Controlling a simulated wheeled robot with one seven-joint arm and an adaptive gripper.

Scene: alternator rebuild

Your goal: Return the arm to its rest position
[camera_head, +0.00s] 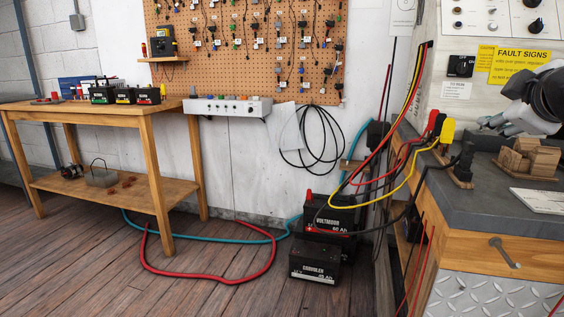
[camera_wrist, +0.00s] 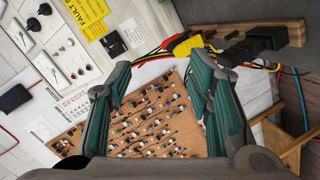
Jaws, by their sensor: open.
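My gripper (camera_head: 492,124) shows at the right of the head view, above the grey bench top (camera_head: 474,184) and beside the wooden block holder (camera_head: 528,158). In the wrist view my gripper (camera_wrist: 158,95) has its two green-padded fingers spread wide, with nothing between them. Beyond the fingers is the pegboard (camera_wrist: 140,125) with many hanging leads. My dark arm comes in from the right edge of the head view.
Red and yellow clamps (camera_head: 447,130) on a stand are close to the left of my gripper. A panel with a yellow FAULT SIGNS label (camera_head: 520,66) rises behind. Batteries (camera_head: 316,262) and cables lie on the floor. A wooden table (camera_head: 60,107) stands at the left.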

